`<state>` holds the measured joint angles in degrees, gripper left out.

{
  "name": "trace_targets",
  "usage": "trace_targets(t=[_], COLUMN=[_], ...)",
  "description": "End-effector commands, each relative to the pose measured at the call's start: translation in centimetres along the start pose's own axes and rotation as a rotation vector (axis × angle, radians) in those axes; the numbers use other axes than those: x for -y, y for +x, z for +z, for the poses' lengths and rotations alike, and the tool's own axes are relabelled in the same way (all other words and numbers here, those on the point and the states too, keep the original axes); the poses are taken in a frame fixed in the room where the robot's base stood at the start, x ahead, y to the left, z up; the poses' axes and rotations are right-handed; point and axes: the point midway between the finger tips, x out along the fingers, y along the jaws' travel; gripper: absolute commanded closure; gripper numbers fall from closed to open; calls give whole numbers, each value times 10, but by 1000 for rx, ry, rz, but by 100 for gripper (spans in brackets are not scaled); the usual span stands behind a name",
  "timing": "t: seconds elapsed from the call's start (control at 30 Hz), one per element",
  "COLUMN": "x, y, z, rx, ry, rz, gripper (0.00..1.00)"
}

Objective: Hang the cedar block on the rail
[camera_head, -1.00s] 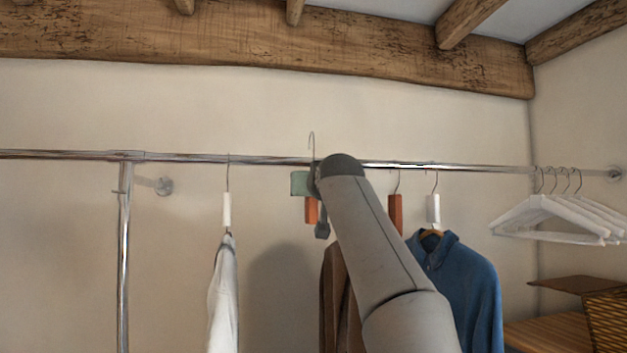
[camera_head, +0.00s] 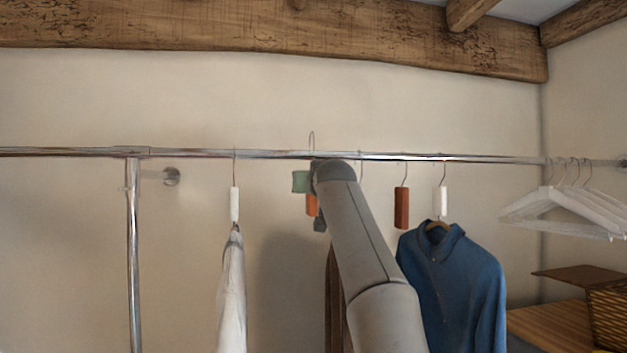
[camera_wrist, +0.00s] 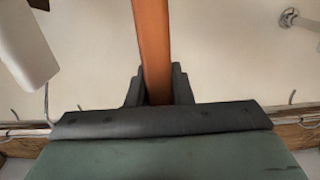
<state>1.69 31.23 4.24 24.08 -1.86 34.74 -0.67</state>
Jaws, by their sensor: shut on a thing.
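The cedar block (camera_head: 312,205) is orange-brown with a thin wire hook (camera_head: 311,141) at its top. My gripper (camera_wrist: 158,84) is shut on it, with a dark finger on each side of the block (camera_wrist: 153,40) in the wrist view. In the head view, my green gripper body and arm partly cover the block. The hook's curved top shows above the rail (camera_head: 270,154), with the block below rail height. I cannot tell whether the hook touches the rail or is in front of it.
Another orange-brown block (camera_head: 402,208) hangs to the right. White blocks (camera_head: 234,204) (camera_head: 440,202) hang above a white garment (camera_head: 231,290) and a blue shirt (camera_head: 455,285). A brown garment (camera_head: 335,300) is partly behind my arm. White hangers (camera_head: 560,205) hang at far right.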

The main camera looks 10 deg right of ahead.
Motion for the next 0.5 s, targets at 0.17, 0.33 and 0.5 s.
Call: trace_targets(t=[0.17, 0.33, 0.5], x=[1, 0, 0], y=[6, 6, 6], z=[7, 20, 30], rx=[-2, 0, -1], ry=[0, 0, 0], rz=[0, 0, 0], gripper=[100, 100, 100])
